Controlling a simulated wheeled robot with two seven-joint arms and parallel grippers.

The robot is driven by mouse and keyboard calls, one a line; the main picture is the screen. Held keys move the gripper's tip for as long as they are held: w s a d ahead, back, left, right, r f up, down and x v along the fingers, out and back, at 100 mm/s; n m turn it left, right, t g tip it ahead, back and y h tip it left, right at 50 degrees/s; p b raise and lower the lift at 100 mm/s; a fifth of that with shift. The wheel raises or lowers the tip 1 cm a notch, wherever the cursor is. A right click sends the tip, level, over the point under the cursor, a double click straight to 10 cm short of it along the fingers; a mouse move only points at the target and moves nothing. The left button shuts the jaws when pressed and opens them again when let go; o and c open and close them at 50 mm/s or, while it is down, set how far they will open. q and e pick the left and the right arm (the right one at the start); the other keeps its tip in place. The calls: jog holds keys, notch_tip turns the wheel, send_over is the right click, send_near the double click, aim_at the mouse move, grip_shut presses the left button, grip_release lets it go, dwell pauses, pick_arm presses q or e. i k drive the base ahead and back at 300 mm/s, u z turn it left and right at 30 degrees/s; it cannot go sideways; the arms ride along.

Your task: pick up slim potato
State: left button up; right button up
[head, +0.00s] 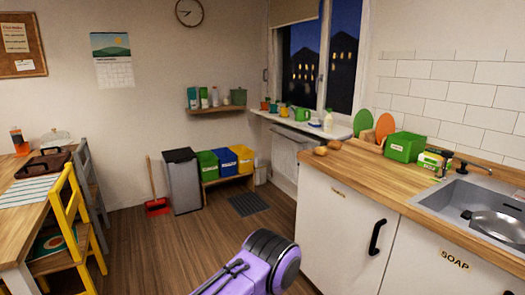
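Two small brown potato-like items lie close together on the left end of the wooden counter (440,196). The nearer one (320,151) is at the front left, by the counter's edge. The other (335,144) is just behind it to the right and looks a little rounder. They are too small here to tell surely which is the slim potato. Neither of my grippers shows in the head view.
A green box (405,147) and a sink (470,205) are farther right on the counter. Round green (363,123) and orange (384,127) boards stand behind. A yellow chair (70,225) and wooden table (22,235) are at left.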

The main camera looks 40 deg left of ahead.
aim_at(322, 152)
jog(key=u, duration=1.6)
jog(key=i, duration=1.2)
jog(key=u, duration=0.65)
jog(key=i, duration=1.05)
jog(key=z, duration=0.75)
jog(key=i, duration=0.75)
jog(key=z, duration=0.8)
